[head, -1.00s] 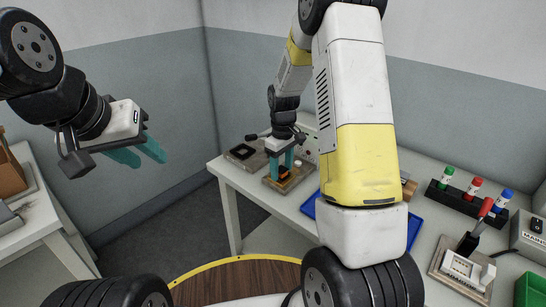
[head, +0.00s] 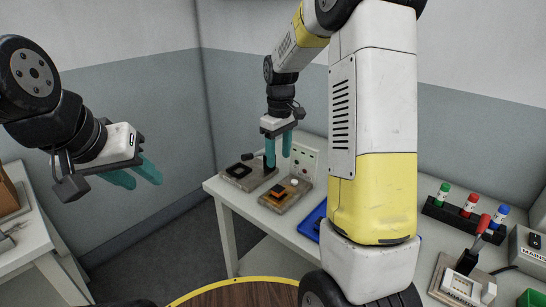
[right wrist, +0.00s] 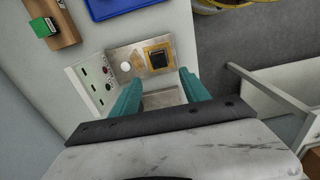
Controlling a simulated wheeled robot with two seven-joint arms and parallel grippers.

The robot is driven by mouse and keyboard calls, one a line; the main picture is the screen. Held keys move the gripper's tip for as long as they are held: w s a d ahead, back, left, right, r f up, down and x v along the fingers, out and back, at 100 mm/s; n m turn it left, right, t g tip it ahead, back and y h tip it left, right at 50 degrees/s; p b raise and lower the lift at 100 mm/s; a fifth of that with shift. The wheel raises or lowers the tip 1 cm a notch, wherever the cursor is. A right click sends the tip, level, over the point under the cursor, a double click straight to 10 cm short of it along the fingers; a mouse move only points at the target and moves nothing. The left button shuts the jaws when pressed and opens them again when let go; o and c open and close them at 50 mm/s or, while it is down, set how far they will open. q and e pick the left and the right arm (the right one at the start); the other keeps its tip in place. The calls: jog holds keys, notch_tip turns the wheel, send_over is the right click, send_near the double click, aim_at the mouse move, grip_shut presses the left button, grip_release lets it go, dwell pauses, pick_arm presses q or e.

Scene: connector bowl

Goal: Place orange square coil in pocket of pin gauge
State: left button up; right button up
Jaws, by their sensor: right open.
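The orange square coil (head: 278,190), with a dark centre in the right wrist view (right wrist: 158,56), lies on a metal plate on a wooden base, which I take for the pin gauge (head: 299,194); it also shows in the right wrist view (right wrist: 138,47). The coil looks flat there; how deep it sits in the pocket I cannot tell. My right gripper (head: 278,160) is open and empty, raised above the bench and clear of the coil. Its teal fingers also show in the right wrist view (right wrist: 160,92). My left gripper (head: 142,178) is open and empty, away from the bench at left.
A second fixture (head: 230,180) with a black square stands left of the pin gauge. A white panel (head: 308,158) is behind. A blue tray (head: 312,222) lies to the right.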

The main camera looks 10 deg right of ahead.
jog(key=s+r+m+t+y, duration=0.1)
jog(key=s+r+m+t, duration=0.2)
jog(key=s+r, duration=0.7)
jog(key=s+a+r+m+t, duration=0.1)
jog(key=s+m, duration=0.1)
jog(key=s, duration=0.5)
jog(key=s+a+r+m+t+y, duration=0.1)
jog(key=s+t, duration=0.1)
jog(key=s, duration=0.4)
jog(key=shift+s+r+m, duration=0.4)
